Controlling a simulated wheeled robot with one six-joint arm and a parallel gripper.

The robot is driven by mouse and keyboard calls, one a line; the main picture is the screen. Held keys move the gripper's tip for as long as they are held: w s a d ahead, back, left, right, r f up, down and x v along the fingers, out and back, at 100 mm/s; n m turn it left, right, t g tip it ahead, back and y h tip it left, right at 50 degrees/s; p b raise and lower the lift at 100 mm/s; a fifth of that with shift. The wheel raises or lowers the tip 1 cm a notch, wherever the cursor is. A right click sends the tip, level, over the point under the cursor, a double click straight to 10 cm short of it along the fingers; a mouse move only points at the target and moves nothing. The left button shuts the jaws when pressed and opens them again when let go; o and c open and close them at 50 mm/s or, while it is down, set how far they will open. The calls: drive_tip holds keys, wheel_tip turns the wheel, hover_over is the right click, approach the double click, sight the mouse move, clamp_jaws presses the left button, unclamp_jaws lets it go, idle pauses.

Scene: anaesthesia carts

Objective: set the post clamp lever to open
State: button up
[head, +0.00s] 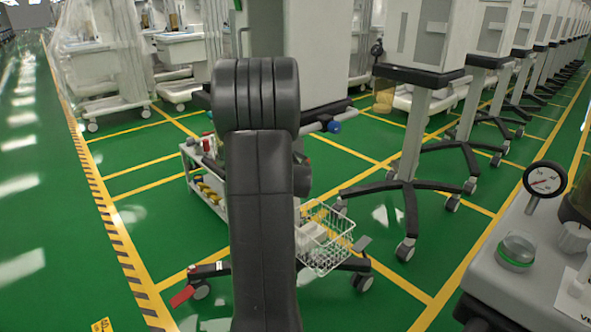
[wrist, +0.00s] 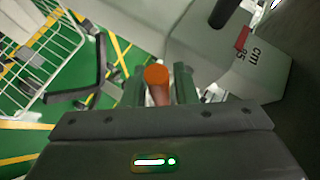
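An orange-tipped lever (wrist: 157,75) shows in the wrist view, its rounded end pointing away from me and its darker shaft running back toward the gripper body. It looks like the post clamp lever; no label on it can be read. My gripper (wrist: 160,88) has one dark finger on each side of the lever. The gaps beside the shaft are very narrow, and I cannot tell whether the fingers touch it. In the head view my own dark arm hides the gripper and the lever. The grey housing (wrist: 205,50) lies just beyond and to the right of the fingers.
A white wire basket (head: 325,240) hangs low near the cart's wheeled base; it also shows at left in the wrist view (wrist: 40,60). A blue knob (head: 333,127) sticks out right of my arm. A grey unit with a gauge (head: 545,179) stands at right. Green floor is clear at left.

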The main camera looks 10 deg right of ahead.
drive_tip(key=shift+o, duration=0.7)
drive_tip(key=p+v, duration=0.3)
drive_tip(key=v, duration=1)
drive_tip(key=shift+s, duration=0.4)
drive_tip(key=shift+a, duration=0.1)
drive_tip(key=b+x, duration=0.3)
drive_tip(key=x, duration=1)
drive_tip(key=shift+w, duration=0.45)
drive_tip(key=shift+s, duration=0.1)
